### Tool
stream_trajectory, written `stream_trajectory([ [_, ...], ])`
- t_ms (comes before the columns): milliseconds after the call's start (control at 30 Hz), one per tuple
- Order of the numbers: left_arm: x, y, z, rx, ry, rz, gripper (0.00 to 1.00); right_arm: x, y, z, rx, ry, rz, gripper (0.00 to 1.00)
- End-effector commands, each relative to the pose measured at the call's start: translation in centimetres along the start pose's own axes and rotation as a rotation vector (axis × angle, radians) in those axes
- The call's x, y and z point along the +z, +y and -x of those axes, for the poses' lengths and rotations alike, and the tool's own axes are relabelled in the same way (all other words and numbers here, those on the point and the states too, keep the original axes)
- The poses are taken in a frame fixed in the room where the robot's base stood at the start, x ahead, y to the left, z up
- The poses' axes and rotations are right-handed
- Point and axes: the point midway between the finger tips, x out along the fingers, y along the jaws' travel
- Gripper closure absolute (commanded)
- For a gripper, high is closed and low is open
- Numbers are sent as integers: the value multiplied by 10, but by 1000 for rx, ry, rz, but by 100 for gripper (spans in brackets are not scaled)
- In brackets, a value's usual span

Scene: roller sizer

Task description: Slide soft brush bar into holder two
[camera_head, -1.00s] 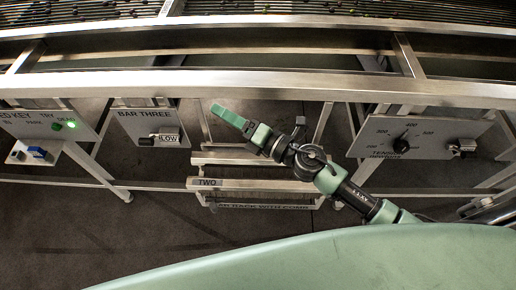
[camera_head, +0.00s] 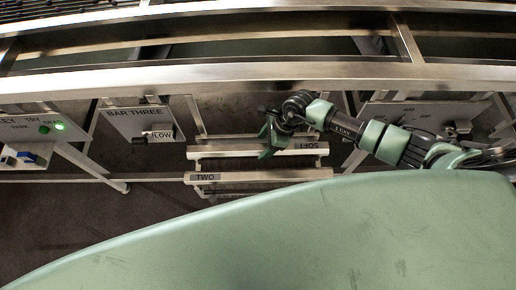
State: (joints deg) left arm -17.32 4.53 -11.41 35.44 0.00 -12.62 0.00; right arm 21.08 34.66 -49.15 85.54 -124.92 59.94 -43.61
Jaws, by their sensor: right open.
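The soft brush bar (camera_head: 230,151) is a pale metal bar with a dark label reading SOFT, upside down, near its right end. It lies across the rack just behind holder two (camera_head: 262,177), a metal rail with a TWO label at its left. My right gripper (camera_head: 265,143) reaches in from the right and points down at the middle of the soft bar. Its green fingers are open and cover part of the bar; whether they touch it I cannot tell. My left gripper is not in view.
A panel with a lit green lamp (camera_head: 58,126) is at the far left. A dial panel (camera_head: 400,112) sits behind my right arm. A long steel frame rail (camera_head: 150,83) runs above.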

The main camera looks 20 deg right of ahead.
Motion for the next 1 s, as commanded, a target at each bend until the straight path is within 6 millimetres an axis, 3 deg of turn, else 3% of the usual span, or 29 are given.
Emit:
stream_trajectory([
  [233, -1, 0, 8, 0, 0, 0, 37, 1, -1, -28, 0, -2, -1, 36],
  [533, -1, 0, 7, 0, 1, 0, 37, 1, -1, -33, -1, -2, -1, 36],
  [767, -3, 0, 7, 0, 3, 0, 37, 1, -1, -32, -1, -3, -1, 100],
  [1000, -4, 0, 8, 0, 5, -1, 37, 2, -2, -32, -2, -5, -1, 100],
])
